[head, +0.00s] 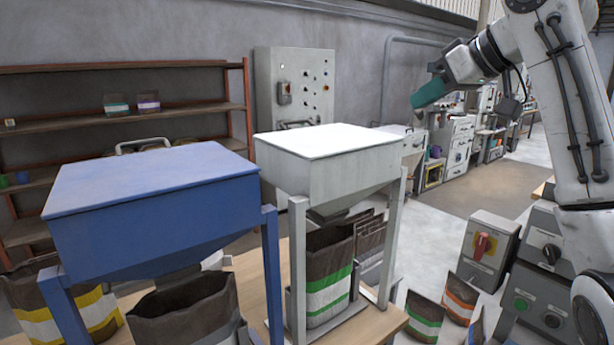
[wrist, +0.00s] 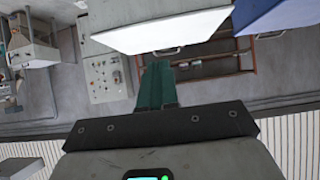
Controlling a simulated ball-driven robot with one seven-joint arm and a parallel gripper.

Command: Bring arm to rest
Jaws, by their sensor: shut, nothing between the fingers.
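My gripper (head: 430,93) is raised at the upper right of the head view, above and to the right of the white hopper. Its teal fingers are shut with nothing between them and touch nothing. In the wrist view the shut fingers (wrist: 156,86) show at the middle, with the white hopper (wrist: 165,28) near them in the picture. My arm is bent, with its upper links along the right side of the head view.
A white hopper (head: 325,160) and a blue hopper (head: 150,215) stand on a wooden table with open bags beneath. A control box with a red switch (head: 484,246) stands at right. Shelves (head: 170,118) and a grey cabinet (head: 292,85) stand behind. Air around my gripper looks clear.

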